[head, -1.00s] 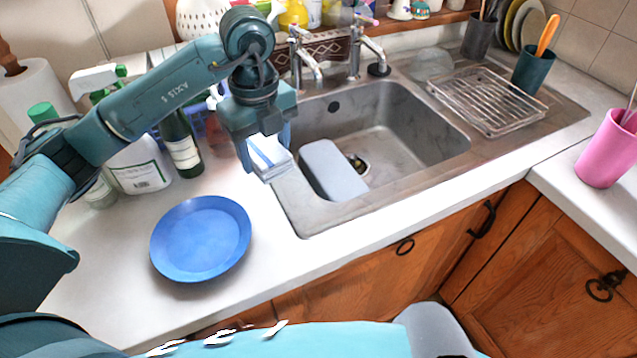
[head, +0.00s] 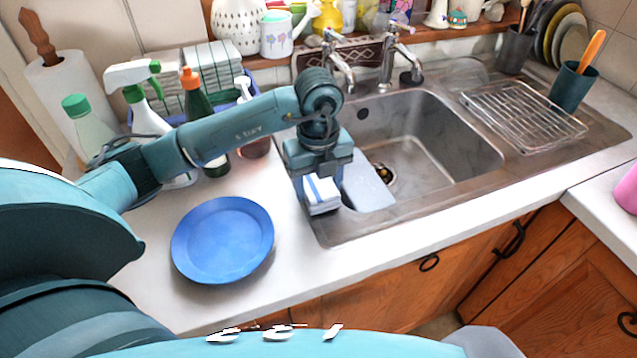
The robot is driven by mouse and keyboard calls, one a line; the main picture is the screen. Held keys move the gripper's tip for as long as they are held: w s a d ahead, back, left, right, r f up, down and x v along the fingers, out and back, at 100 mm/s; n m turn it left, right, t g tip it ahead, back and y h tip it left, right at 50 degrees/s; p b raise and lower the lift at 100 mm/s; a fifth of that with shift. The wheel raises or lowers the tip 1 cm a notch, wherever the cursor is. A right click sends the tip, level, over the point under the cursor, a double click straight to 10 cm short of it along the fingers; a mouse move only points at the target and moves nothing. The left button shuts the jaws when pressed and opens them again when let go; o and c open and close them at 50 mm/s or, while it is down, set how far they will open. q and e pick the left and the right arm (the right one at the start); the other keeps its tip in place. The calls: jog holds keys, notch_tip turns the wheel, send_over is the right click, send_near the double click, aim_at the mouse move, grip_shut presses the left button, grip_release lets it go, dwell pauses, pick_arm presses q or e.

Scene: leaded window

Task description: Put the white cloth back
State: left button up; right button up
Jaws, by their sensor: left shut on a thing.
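The white cloth (head: 322,196) is a small folded bundle with blue stripes. My left gripper (head: 318,176) is shut on it, pointing down. It holds the cloth at the left front rim of the steel sink (head: 430,150). I cannot tell whether the cloth touches the rim. A grey-blue board (head: 368,188) lies in the left part of the sink, just right of the cloth and partly hidden by my gripper. My right gripper is not in view.
A blue plate (head: 222,240) lies on the counter to the left front. Bottles (head: 196,105) and a paper roll (head: 70,100) stand behind my left arm. Taps (head: 390,55) rise behind the sink. A wire rack (head: 525,118) sits on the right drainer.

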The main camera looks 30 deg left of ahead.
aim_at(318, 184)
pick_arm(q)
jog(key=shift+f, duration=0.35)
jog(key=shift+f, duration=0.1)
jog(key=shift+f, duration=0.15)
jog(key=o, duration=0.9)
notch_tip(318, 184, up, 13)
jog(key=shift+f, duration=0.2)
